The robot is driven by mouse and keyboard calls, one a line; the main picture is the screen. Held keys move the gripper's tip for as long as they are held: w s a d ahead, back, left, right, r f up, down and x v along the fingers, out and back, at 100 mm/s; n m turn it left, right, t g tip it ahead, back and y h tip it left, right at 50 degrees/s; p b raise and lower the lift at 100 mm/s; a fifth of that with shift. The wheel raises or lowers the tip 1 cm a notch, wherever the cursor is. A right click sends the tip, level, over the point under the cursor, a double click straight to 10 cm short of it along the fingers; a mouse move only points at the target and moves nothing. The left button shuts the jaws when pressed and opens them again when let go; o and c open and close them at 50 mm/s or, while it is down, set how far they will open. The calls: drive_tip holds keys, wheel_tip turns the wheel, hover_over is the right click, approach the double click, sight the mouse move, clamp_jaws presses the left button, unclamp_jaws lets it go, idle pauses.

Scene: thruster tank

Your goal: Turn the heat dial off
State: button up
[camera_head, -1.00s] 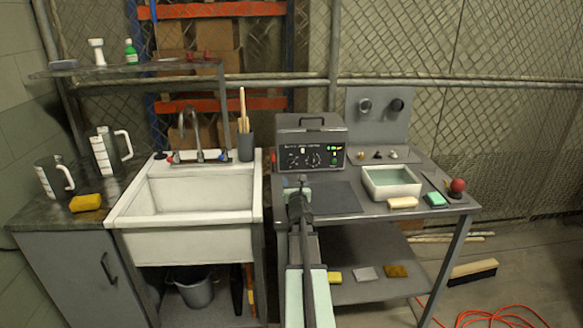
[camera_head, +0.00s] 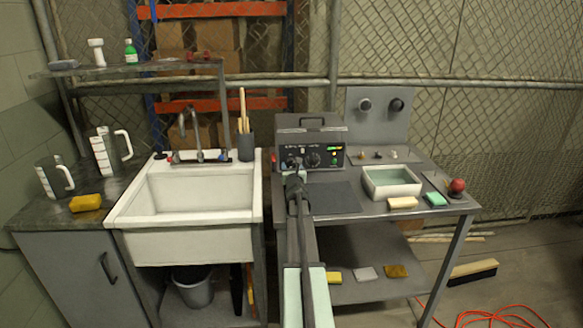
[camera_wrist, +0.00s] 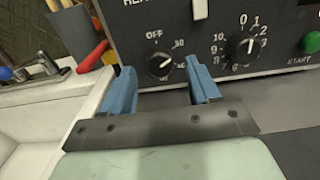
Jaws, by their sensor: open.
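The heat dial (camera_wrist: 159,67) is a black knob on the front panel of the dark control box (camera_head: 335,135). Its OFF label is above it to the left, with numbers on its right. A pale mark shows on the knob, seemingly on its right side, off the OFF label; the exact setting is too small to read. In the wrist view my gripper (camera_wrist: 160,78) is open, its two blue fingers on either side of the dial. I cannot tell whether they touch it. In the head view my gripper (camera_head: 295,178) is in front of the box's left part.
A second numbered knob (camera_wrist: 243,47) is right of my right finger, with a green START button (camera_wrist: 312,42) beyond it. The sink (camera_head: 190,205) stands left of the bench. A pale tank (camera_head: 391,190) and a sponge (camera_head: 403,203) are to the right.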

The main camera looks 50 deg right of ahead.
drive_tip(key=shift+w+d, duration=0.4)
drive_tip(key=shift+c, duration=0.2)
drive_tip(key=c, duration=1)
drive_tip(key=shift+n, duration=0.4)
drive_tip(key=n, duration=1.1)
drive_tip(key=shift+r, duration=0.1)
